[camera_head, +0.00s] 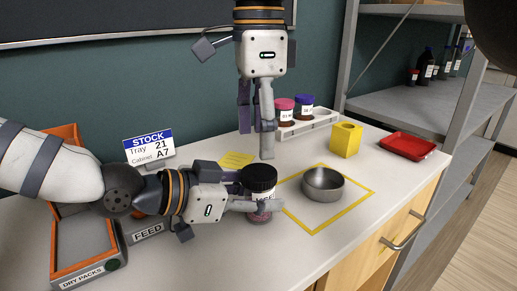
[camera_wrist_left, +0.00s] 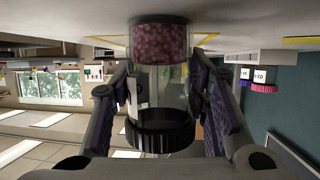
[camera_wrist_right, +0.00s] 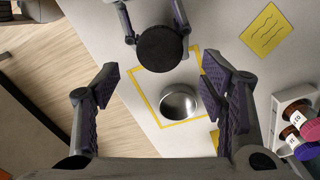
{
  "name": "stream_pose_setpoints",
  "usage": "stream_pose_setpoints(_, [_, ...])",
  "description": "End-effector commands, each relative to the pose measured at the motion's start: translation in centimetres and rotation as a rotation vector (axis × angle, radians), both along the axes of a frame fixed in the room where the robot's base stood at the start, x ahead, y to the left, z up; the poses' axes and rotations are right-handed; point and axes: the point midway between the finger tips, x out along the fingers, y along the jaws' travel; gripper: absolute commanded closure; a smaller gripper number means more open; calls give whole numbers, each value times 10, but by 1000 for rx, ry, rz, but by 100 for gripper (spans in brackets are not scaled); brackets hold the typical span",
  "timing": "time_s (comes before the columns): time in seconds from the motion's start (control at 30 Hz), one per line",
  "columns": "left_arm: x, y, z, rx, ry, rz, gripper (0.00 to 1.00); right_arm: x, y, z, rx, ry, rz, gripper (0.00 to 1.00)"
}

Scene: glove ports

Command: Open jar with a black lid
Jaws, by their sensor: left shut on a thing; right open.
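The jar with a black lid (camera_head: 258,179) stands upright at the front of the white counter, left of the yellow square. My left gripper (camera_head: 258,204) is shut around its body from the left. The left wrist view shows the jar upside down, with its black lid (camera_wrist_left: 160,130) and dark pink contents (camera_wrist_left: 160,43). My right gripper (camera_head: 266,150) points down above the counter, behind the jar. In the right wrist view it is open and empty (camera_wrist_right: 157,82), and the round lid top (camera_wrist_right: 160,48) shows beyond its fingertips.
A metal bowl (camera_head: 322,184) sits inside the yellow taped square (camera_head: 370,191). A white rack (camera_head: 318,122) holds jars with pink and blue lids. A yellow block (camera_head: 346,139) and a red tray (camera_head: 407,146) stand right.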

Motion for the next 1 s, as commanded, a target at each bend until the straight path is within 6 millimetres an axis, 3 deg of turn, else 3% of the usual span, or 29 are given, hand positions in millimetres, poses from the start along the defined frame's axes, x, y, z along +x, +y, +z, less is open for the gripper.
stream_pose_setpoints(0.1, [0,0,-1,1,2,0,100,-1,-1,-25,0,5,1,35])
stream_pose_setpoints(0.3, [0,0,-1,1,2,-1,100,-1,0,-55,1,2,0,35])
stream_pose_setpoints(0.63, [0,0,-1,1,2,-1,100,-1,0,-61,2,0,0,35])
stream_pose_setpoints(0.83, [0,0,-1,1,2,-1,100,-1,0,-61,1,0,0,80])
stream_pose_setpoints(0.87, [0,0,-1,1,2,-1,100,-1,0,-61,1,0,0,85])
stream_pose_setpoints(0.93, [0,0,-1,1,2,-1,100,-1,0,-61,1,0,0,85])
stream_pose_setpoints(0.97, [0,0,-1,1,2,-1,100,-1,0,-61,1,0,0,45])
stream_pose_setpoints(1.0, [0,0,-1,1,2,-1,100,-1,0,-61,1,0,0,36])
